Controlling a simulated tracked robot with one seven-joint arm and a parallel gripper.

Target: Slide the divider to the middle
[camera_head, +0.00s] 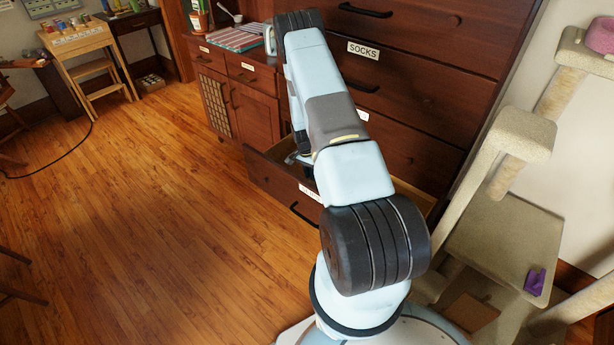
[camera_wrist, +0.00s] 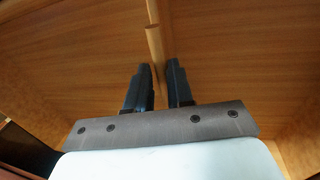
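The divider (camera_wrist: 154,42) is a thin wooden strip standing across the open drawer. In the wrist view it runs from the top edge down toward the fingers, with bare drawer floor (camera_wrist: 90,60) on both sides. My gripper (camera_wrist: 158,70) is down at the drawer, with its two black fingers apart, one on each side of the divider's line. I see no clear contact between fingers and divider. In the head view the drawer (camera_head: 262,177) is pulled out low on the dresser, and my arm hides most of its inside and the divider.
The dresser (camera_head: 430,100) rises behind the drawer with more closed, labelled drawers. A beige cat tree (camera_head: 510,230) stands close at the right, with a purple item (camera_head: 535,281) on it. A cabinet (camera_head: 240,95) stands at the left. The wooden floor (camera_head: 140,220) at left is mostly clear.

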